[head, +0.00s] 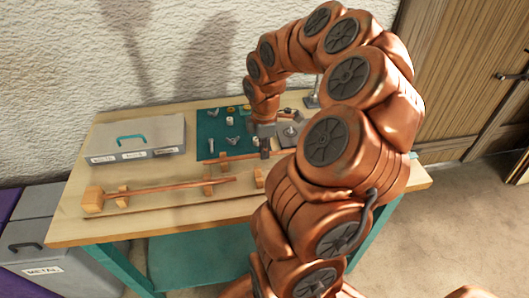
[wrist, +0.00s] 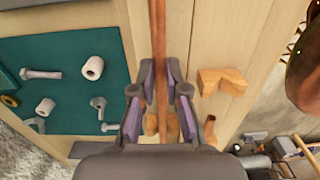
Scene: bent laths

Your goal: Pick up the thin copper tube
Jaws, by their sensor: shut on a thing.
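The thin copper tube (wrist: 158,40) runs upright through the wrist view, between the two fingers of my gripper (wrist: 160,88). My gripper is shut on it. In the head view the tube (head: 230,157) lies along the front edge of the green mat, and my gripper (head: 265,150) is at its right part. My arm hides the tube's right end. I cannot tell whether the tube is clear of its support.
The green mat (wrist: 60,115) holds several bolts and fittings. A grey toolbox (head: 136,136) stands at the left.

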